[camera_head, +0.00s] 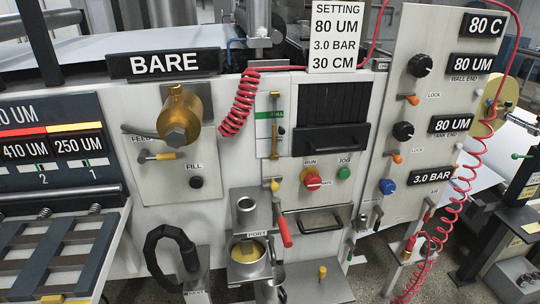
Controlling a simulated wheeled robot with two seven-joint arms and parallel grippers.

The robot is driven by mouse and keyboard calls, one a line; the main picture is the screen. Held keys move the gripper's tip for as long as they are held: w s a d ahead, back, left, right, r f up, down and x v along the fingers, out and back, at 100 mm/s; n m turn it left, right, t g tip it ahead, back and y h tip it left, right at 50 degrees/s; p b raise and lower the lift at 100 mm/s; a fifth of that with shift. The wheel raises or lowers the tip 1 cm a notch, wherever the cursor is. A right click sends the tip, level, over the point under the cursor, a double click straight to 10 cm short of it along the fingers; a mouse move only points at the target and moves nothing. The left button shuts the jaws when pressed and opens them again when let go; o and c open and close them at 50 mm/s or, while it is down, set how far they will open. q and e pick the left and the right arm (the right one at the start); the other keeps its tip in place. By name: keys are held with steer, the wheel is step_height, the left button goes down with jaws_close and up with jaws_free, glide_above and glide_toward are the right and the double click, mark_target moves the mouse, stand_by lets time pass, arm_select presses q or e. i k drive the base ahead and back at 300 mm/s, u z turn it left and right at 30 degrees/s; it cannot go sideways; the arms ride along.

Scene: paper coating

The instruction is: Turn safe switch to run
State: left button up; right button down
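The safe switch (312,181) is a red round knob on the white machine front, a little right of the middle of the head view. The label RUN stands just above it and a small label, which looks like SAFE, at its right. A pale mark on the knob seems to point right, toward that small label, but it is too small to be sure. A green knob (344,173) under the label JOG sits to its right. Neither of my grippers shows in the head view, and nothing touches the switch.
A red hose (243,103) coils up at the left of the switch. A red-handled lever (283,226) and a metal port cup (248,262) stand below left. A drawer handle (318,220) sits below the switch. The space directly before the switch looks clear.

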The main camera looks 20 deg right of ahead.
mark_target(309, 177)
steer(key=z, duration=0.55)
steer(key=k, duration=1.3)
steer(key=z, duration=1.05)
steer(key=i, duration=1.6)
steer(key=u, duration=0.9)
